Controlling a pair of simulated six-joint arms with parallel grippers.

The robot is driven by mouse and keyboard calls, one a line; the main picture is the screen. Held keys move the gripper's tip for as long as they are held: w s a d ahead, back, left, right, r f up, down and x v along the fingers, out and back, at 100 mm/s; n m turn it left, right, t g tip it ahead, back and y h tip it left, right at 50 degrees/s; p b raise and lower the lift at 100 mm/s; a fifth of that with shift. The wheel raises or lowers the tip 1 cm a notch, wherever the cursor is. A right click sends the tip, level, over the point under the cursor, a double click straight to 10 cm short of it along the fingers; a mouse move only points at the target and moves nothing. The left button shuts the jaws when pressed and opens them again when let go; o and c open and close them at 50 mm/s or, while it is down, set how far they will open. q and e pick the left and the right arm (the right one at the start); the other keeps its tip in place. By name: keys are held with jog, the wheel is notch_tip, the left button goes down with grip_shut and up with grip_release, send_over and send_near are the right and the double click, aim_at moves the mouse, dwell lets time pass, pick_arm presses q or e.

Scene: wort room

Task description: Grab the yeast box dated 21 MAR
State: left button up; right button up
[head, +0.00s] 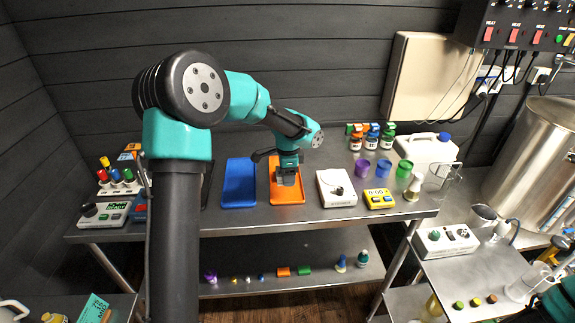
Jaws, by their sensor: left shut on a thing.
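My left gripper (287,177) points down over the orange tray (288,194) in the middle of the steel table. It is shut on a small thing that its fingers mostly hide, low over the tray. I cannot tell whether this is a yeast box, and no date is readable.
A blue tray (238,183) lies left of the orange tray. A white scale (336,188), a yellow timer (380,199) and coloured cups (383,170) stand to the right. Small bottles (372,137) and a white jug (428,150) are behind. My left arm hides part of the table's left side.

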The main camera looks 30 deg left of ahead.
pick_arm(q)
jog(key=s+d, duration=0.1)
jog(key=s, duration=0.2)
jog(key=s+d, duration=0.1)
jog(key=shift+s+d+r, duration=0.25)
jog(key=shift+s+d, duration=0.05)
jog(key=shift+d, duration=0.05)
jog(key=shift+a, duration=0.1)
